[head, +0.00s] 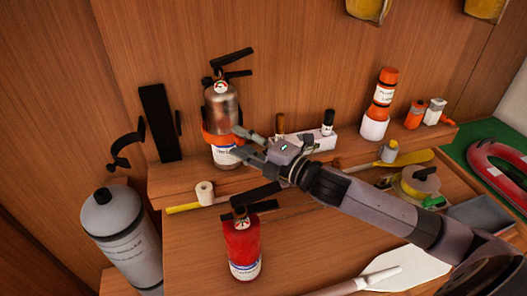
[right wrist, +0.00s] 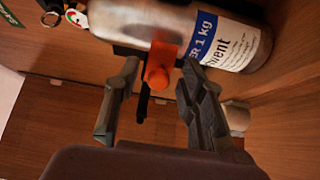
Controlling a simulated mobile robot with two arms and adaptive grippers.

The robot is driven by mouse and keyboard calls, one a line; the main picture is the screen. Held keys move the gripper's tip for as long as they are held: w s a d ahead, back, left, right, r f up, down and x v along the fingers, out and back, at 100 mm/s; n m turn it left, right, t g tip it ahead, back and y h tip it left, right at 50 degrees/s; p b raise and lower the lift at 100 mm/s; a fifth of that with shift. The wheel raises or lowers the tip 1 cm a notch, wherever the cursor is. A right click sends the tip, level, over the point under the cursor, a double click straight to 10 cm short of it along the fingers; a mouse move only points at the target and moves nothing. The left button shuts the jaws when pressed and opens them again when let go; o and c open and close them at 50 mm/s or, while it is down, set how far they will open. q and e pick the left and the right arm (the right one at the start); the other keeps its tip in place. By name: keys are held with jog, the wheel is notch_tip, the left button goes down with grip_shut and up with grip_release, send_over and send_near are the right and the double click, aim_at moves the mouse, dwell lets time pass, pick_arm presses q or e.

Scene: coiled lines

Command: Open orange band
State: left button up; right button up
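A silver extinguisher (head: 221,104) with a black handle stands on the wooden ledge against the back wall. An orange band (head: 214,138) runs around its lower body, above a blue and white label. In the right wrist view the band (right wrist: 163,50) has a round orange knob at its front. My right gripper (head: 239,143) reaches in from the right, its fingertips beside the band. In the right wrist view its fingers (right wrist: 160,82) are spread on either side of the knob, with gaps visible. Whether a fingertip touches the extinguisher is unclear. My left gripper is not in view.
A red extinguisher (head: 242,247) stands below, in front. A grey cylinder (head: 125,235) is at left, near a black upright plate (head: 160,122). A white roll (head: 205,193), small bottles, and an orange-and-white bottle (head: 379,105) crowd the ledge. A tape dispenser (head: 416,184) lies right.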

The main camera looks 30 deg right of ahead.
jog(key=v, duration=1.1)
jog(key=shift+s, duration=0.1)
jog(key=shift+c, duration=0.2)
